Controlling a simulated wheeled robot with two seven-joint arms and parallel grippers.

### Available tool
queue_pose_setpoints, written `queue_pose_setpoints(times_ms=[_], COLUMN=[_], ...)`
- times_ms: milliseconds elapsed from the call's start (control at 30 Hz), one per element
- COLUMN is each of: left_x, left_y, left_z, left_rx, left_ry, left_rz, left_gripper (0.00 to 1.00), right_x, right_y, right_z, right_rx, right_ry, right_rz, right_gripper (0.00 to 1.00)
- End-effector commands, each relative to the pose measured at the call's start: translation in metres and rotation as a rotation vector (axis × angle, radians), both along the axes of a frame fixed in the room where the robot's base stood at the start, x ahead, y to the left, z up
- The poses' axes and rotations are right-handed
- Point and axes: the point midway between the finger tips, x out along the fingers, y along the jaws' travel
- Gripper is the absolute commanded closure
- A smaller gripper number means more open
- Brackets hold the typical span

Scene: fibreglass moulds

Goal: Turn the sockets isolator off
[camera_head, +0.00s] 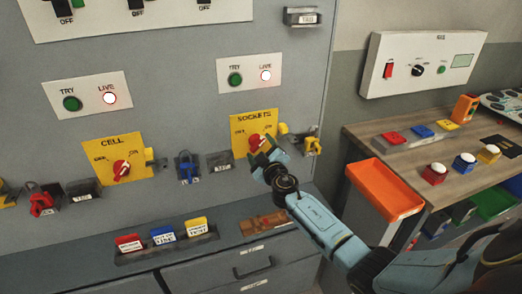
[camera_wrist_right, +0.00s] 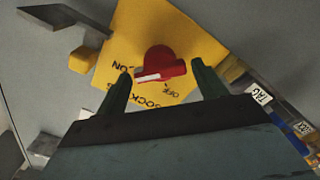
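The sockets isolator is a red rotary knob (camera_wrist_right: 167,61) on a yellow plate (camera_head: 241,122) marked SOCKETS on the grey panel. In the right wrist view its white pointer bar lies toward the ON lettering, with OFF printed beside it. My right gripper (camera_head: 264,152) is at the plate, partly covering the knob in the head view. In the right wrist view the gripper (camera_wrist_right: 161,70) is open, its two fingers apart on either side of the knob with nothing between them shut. Contact cannot be told. My left gripper is not in view.
The LIVE lamp (camera_head: 265,75) above the plate is lit, beside a green TRY button (camera_head: 235,79). A CELL isolator (camera_head: 121,168) and blue padlock (camera_head: 186,166) are to the left. An orange tray (camera_head: 385,188) edges the bench.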

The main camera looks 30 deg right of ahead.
Motion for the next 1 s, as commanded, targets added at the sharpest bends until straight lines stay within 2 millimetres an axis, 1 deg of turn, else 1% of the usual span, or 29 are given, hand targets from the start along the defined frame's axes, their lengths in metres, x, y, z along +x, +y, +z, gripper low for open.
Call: queue_pose_setpoints(times_ms=[33,200,233,267,467,667,867,1000], left_x=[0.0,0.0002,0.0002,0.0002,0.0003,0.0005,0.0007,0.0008], left_y=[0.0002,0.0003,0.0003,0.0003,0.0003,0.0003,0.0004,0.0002], left_z=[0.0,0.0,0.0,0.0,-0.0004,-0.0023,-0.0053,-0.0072], left_rx=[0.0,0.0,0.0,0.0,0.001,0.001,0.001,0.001], left_ry=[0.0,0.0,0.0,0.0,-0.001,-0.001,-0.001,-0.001], left_rz=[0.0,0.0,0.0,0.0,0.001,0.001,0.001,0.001], left_gripper=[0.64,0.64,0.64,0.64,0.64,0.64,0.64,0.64], right_x=[-0.0001,-0.0002,-0.0002,-0.0002,-0.0003,-0.0004,-0.0003,-0.0003], right_y=[-0.0001,-0.0001,-0.0001,-0.0001,-0.0001,-0.0003,-0.0004,0.0001], right_z=[0.0,-0.0001,-0.0001,-0.0001,-0.0002,-0.0004,-0.0003,-0.0004], right_rx=[0.0,0.0,0.0,0.0,-0.016,-0.087,-0.23,-0.355], right_ry=[0.0,0.0,0.0,0.0,0.004,0.021,0.054,0.085], right_rz=[0.0,0.0,0.0,0.0,0.0,0.0,0.0,0.001], right_gripper=[0.36,0.59,0.62,0.64,0.64,0.64,0.64,0.64])
